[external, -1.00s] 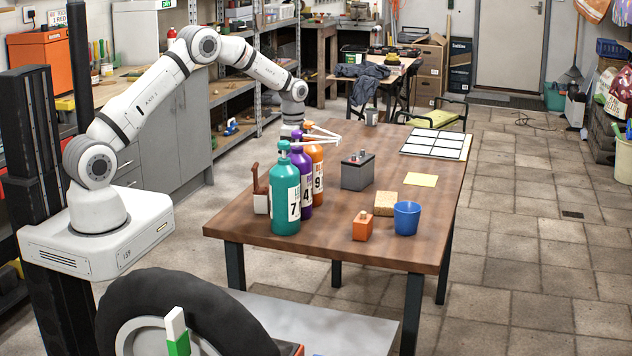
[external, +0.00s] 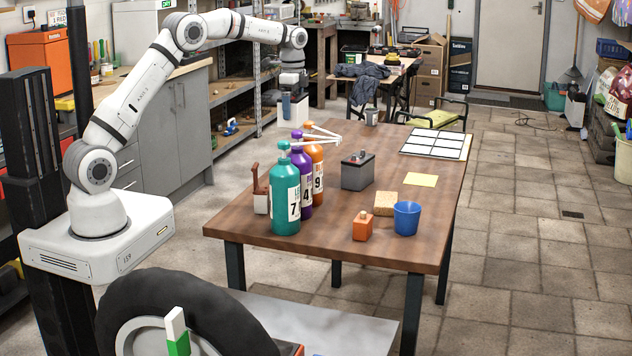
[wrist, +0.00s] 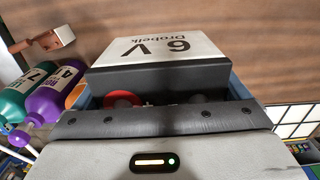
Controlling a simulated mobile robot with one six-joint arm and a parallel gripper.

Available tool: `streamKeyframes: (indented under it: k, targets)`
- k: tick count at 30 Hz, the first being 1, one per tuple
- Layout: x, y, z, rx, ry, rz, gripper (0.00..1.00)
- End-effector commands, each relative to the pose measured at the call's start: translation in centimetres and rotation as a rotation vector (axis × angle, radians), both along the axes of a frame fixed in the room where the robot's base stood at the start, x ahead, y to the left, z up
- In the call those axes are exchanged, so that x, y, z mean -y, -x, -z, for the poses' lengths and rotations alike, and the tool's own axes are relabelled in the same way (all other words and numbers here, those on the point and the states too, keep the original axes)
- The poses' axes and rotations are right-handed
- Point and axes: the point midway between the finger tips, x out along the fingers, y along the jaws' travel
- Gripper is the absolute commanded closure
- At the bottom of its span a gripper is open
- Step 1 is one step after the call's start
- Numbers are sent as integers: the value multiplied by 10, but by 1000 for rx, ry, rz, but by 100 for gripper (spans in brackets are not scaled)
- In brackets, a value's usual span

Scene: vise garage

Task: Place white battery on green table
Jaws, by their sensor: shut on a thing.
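My gripper (external: 291,100) is shut on the white battery (external: 299,112) and holds it in the air, beyond the bottles at the far left side of the brown table. In the wrist view the white battery (wrist: 155,48) shows a white side marked "6 V" and a dark top, between the blue fingers. No green table is clearly in view. The nearest work surface is a brown wooden table (external: 340,220). A small seat with a yellow-green cushion (external: 437,122) stands beyond its far end.
On the brown table stand teal (external: 286,200), purple and orange bottles, a dark grey battery (external: 357,173), a sponge (external: 385,203), a blue cup (external: 406,218) and an orange item (external: 362,226). A white panel (external: 436,144) lies at the far right. The table's middle has free room.

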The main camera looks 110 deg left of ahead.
Motion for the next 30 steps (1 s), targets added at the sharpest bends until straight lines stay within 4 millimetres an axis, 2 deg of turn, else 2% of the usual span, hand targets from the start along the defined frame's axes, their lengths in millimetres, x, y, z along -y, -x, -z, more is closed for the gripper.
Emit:
streamKeyframes:
  k: [1,3,10,18,26,30]
  targets:
    - [-1,-1,-20,5,-9,0,63]
    - [-1,-1,-39,4,-7,0,63]
    - [0,0,-82,3,-5,0,63]
    - [0,0,-105,2,-4,0,63]
    - [21,-28,-104,2,-3,70,63]
    - [38,-47,-105,2,-3,125,63]
